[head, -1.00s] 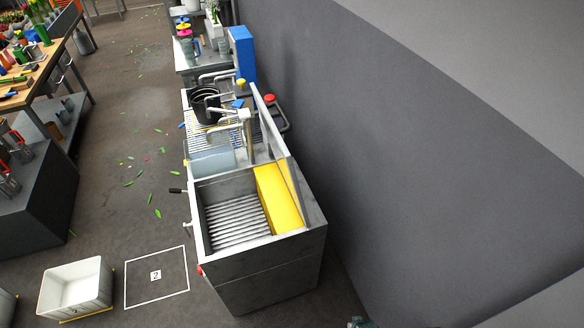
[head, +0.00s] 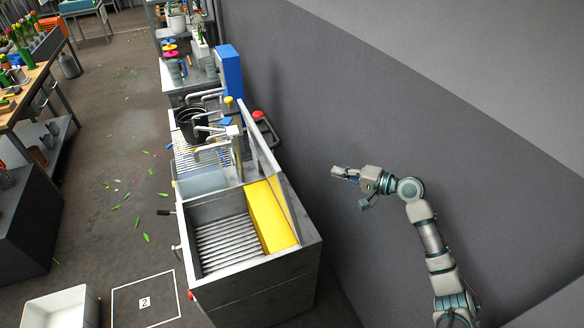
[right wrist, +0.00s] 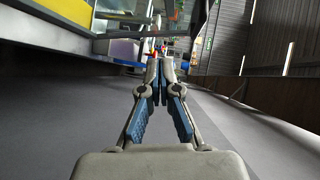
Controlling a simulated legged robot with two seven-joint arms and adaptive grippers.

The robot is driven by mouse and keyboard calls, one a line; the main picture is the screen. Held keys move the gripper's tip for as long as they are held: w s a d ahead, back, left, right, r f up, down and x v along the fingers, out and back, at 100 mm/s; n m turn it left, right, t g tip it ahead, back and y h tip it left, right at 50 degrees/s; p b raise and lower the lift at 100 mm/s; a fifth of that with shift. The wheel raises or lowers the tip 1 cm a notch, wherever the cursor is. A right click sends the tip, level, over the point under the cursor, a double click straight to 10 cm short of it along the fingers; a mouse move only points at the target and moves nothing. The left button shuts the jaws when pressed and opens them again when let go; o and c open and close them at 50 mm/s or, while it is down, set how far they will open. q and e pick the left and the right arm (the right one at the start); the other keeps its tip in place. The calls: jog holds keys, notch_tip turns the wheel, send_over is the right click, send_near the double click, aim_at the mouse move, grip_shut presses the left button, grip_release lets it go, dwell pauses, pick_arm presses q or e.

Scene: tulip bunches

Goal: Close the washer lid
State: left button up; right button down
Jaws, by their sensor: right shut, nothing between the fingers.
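The washer (head: 255,285) is a grey box with its top open. Inside show a ribbed slope (head: 225,245) and a yellow block (head: 268,215). Its lid (head: 279,170) seems to be the thin grey panel standing raised along the right side, seen nearly edge-on. My right gripper (head: 337,172) is in the air to the right of the raised lid, on the wall side, apart from it. It is shut and empty; its fingertips meet in the right wrist view (right wrist: 160,68). My left gripper is not in view.
A sink with a tap (head: 236,145) and a black pot (head: 190,124) adjoin the washer's far end. A dark wall (head: 400,120) runs along the right. A white bin (head: 62,308) stands on the floor at the lower left. Open floor lies left of the washer.

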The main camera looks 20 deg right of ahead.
aim_at(278, 170)
jog(key=s+a+r+n+g+y, duration=0.1)
jog(key=s+a+r, duration=0.1)
jog(key=r, duration=0.2)
jog(key=s+a+r+n+y, duration=0.1)
jog(key=s+a+r, duration=0.1)
jog(key=a+r, duration=0.15)
jog(key=s+a+p+x, duration=0.1)
jog(key=p+x, duration=0.2)
jog(key=x, duration=0.8)
jog(key=shift+a, duration=0.55)
jog(key=shift+s+d+p, duration=0.1)
jog(key=shift+d+p, duration=0.15)
jog(key=shift+p, duration=0.05)
